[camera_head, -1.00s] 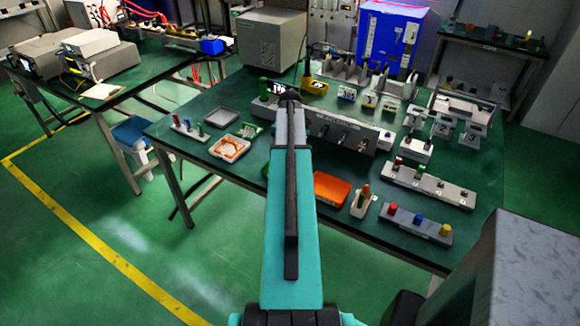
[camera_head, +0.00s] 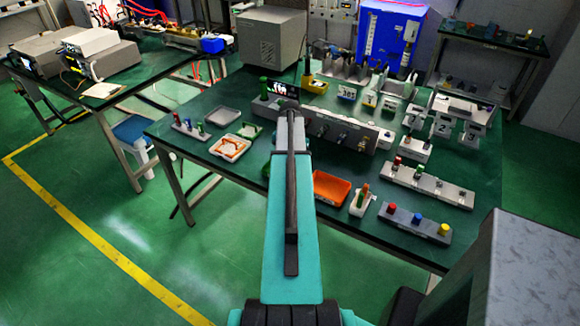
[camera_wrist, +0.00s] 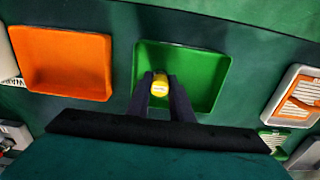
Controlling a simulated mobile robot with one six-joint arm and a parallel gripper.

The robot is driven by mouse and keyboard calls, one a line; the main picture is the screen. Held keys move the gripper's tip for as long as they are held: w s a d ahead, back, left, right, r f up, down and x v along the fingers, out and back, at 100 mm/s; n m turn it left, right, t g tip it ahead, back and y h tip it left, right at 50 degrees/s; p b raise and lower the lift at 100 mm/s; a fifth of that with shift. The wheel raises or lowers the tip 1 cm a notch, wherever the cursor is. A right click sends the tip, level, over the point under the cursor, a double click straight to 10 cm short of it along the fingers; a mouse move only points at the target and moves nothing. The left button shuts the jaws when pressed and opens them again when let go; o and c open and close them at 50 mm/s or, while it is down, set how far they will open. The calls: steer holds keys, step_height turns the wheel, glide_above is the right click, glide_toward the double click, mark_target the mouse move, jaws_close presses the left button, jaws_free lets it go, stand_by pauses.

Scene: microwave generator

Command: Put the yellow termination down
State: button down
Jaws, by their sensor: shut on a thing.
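The yellow termination (camera_wrist: 159,85) is between the two dark fingertips of my gripper (camera_wrist: 160,88) in the wrist view. My gripper is shut on it and holds it over the inside of a green tray (camera_wrist: 210,65). I cannot tell whether its hidden far end touches the tray floor. In the head view my own arm hides the gripper and the termination; only a small dark green edge of the tray shows left of the arm.
An orange tray (camera_wrist: 65,65) lies left of the green one in the wrist view. A white tray with an orange insert (camera_wrist: 297,95) lies to the right. In the head view, a rack with coloured pieces (camera_head: 415,224) stands at the table's right front.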

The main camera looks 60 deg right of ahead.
steer(key=shift+s+a+f, duration=0.15)
steer(key=shift+f, duration=0.4)
steer(key=c, duration=1.6)
jaws_free()
steer(key=shift+f, duration=0.1)
steer(key=shift+o, duration=0.2)
steer(key=shift+f, duration=0.1)
steer(key=shift+r, duration=0.8)
step_height(320, 180, up, 12)
steer(key=b, duration=0.3)
